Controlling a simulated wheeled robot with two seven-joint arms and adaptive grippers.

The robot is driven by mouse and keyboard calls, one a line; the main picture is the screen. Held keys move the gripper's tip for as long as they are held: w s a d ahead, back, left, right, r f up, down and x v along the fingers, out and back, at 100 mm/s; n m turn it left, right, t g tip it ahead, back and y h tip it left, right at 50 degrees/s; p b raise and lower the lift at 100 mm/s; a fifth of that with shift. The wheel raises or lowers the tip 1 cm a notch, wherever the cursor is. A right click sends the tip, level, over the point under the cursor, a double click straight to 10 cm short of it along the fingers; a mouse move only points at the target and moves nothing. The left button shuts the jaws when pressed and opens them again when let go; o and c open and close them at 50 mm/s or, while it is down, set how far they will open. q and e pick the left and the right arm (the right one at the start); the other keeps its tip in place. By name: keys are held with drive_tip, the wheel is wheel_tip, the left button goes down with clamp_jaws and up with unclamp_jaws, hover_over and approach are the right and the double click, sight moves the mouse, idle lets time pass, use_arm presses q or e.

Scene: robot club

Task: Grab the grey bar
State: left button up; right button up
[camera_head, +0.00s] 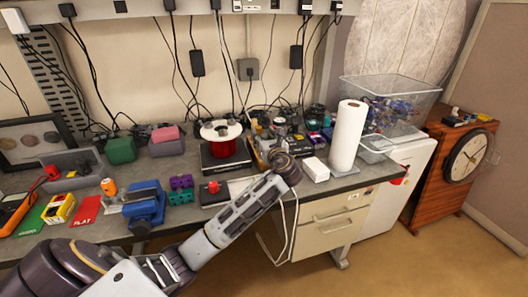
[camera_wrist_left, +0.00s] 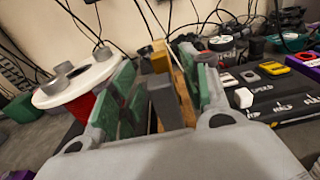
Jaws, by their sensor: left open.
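The grey bar (camera_wrist_left: 166,104) stands up between the two green-padded fingers of my left gripper (camera_wrist_left: 163,88) in the left wrist view. The fingers are open, one on each side of the bar; I cannot tell whether either pad touches it. A wooden piece (camera_wrist_left: 184,84) is just behind and to the right of the bar. In the head view my left arm reaches over the bench to the crowded area beside the spool, and its wrist hides most of the gripper and the bar. My right gripper is not in view.
A white and red spool (camera_head: 221,136) stands close on the left; it also shows in the left wrist view (camera_wrist_left: 72,82). A paper towel roll (camera_head: 347,136) and a white box (camera_head: 315,169) stand on the right. A blue vise (camera_head: 146,204) is near the bench's front. Cables hang behind.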

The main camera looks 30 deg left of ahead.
use_arm(q)
drive_tip(key=shift+c, duration=0.4)
clamp_jaws()
drive_tip(key=shift+r, duration=0.1)
